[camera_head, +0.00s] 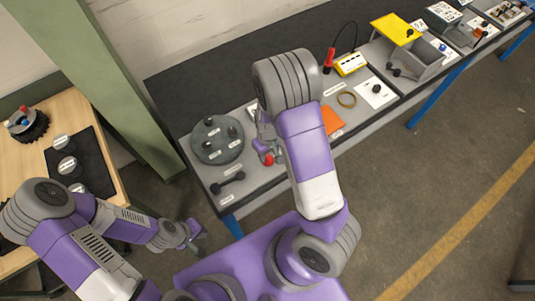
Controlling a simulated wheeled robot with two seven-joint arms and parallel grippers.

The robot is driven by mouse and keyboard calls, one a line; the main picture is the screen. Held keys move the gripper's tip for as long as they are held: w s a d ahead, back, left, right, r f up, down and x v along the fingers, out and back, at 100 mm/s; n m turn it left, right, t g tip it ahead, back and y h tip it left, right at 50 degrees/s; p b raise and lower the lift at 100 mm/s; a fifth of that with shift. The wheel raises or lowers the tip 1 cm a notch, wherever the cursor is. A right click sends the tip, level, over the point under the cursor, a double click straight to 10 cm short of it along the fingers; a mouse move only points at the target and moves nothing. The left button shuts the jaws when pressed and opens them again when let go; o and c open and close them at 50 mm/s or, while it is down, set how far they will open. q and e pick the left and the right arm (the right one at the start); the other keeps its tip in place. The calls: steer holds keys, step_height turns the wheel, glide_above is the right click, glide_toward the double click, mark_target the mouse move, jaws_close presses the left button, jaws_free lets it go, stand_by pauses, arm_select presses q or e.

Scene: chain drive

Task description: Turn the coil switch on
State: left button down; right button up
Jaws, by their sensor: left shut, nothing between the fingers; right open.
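No part is readably labelled as the coil switch, and I cannot tell for sure which one it is. A red round knob (268,160) shows near the front edge of the grey bench, at the fingers of my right gripper (266,146). I cannot tell whether they touch it. My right gripper is open, partly hidden behind its own arm. A black knob on a white plate (376,91) lies farther right on the bench. My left gripper (196,243) is shut and empty, low in front of the bench, away from everything on it.
A round grey plate with black knobs (217,140) and a black dumbbell-shaped part (228,182) lie left on the bench. A yellow box (350,65), an orange sheet (331,120) and a grey bin (416,60) are farther right. A wooden table (68,106) and green post (105,75) stand left.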

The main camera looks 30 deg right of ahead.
steer(key=shift+f, duration=0.85)
jaws_close()
